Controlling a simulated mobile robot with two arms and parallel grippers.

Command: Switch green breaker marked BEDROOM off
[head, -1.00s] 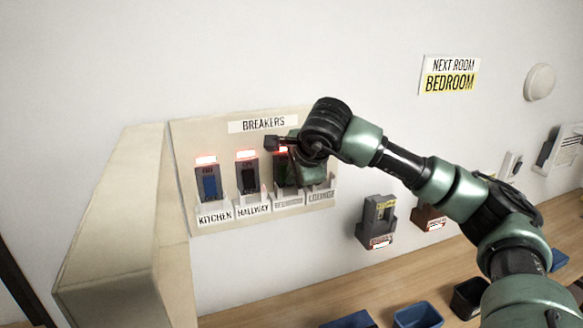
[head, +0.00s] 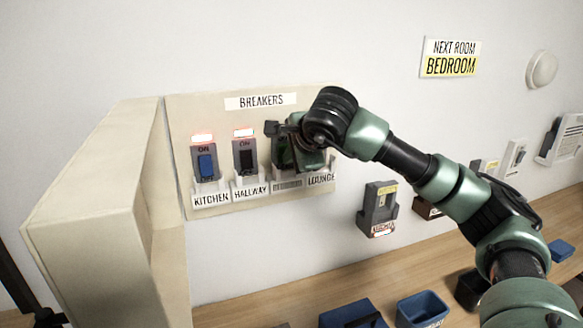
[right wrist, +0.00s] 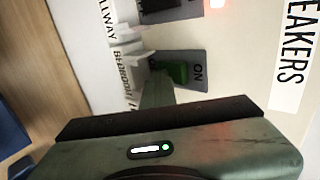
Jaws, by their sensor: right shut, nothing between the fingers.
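The green BEDROOM breaker (head: 281,152) is on the beige breaker panel (head: 210,120), third from the left and partly hidden by my right gripper (head: 298,152). In the right wrist view its green rocker (right wrist: 177,73) sits on a grey plate marked ON. No red light shows above that rocker there. My right gripper is shut and empty; its finger (right wrist: 157,92) is close to the rocker's lower end. I cannot tell whether they touch. The BEDROOM label (head: 287,185) is hard to read in the head view. My left gripper is not in view.
The blue KITCHEN breaker (head: 206,165) and black HALLWAY breaker (head: 245,158) have lit red lamps and ON marks. The LOUNGE breaker is hidden behind my gripper. A beige box side (head: 95,190) juts out left. Blue bins (head: 420,310) stand on the wooden counter (head: 260,305).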

